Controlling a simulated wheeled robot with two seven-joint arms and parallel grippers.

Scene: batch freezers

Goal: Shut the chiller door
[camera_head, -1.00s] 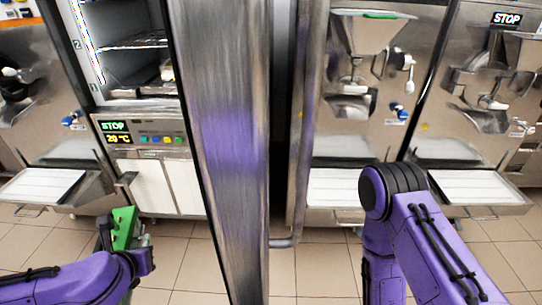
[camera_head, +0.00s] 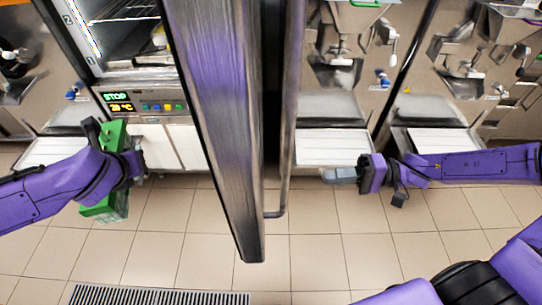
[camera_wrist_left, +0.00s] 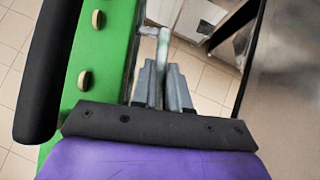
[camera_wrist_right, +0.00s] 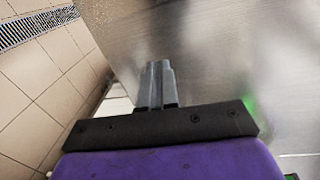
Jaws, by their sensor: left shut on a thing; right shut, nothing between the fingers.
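The chiller door (camera_head: 215,100) stands open, nearly edge-on, in the middle of the head view. Its long vertical bar handle (camera_head: 288,110) runs down the right side. The chiller's lit interior with wire shelves (camera_head: 125,42) shows left of the door. My right gripper (camera_head: 330,175) is shut and empty, right of the handle and apart from it in the picture. In the right wrist view its fingers (camera_wrist_right: 157,72) point at a brushed-metal surface. My left gripper's fingers (camera_wrist_left: 165,75) are shut on a grey part of a green thing with a black grip (camera_head: 108,190).
The chiller's control panel (camera_head: 145,106) shows STOP. Steel machines with white trays (camera_head: 333,147) stand right of the door. A floor grate (camera_head: 160,295) lies at the bottom left. The tiled floor (camera_head: 180,235) before the machines is clear.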

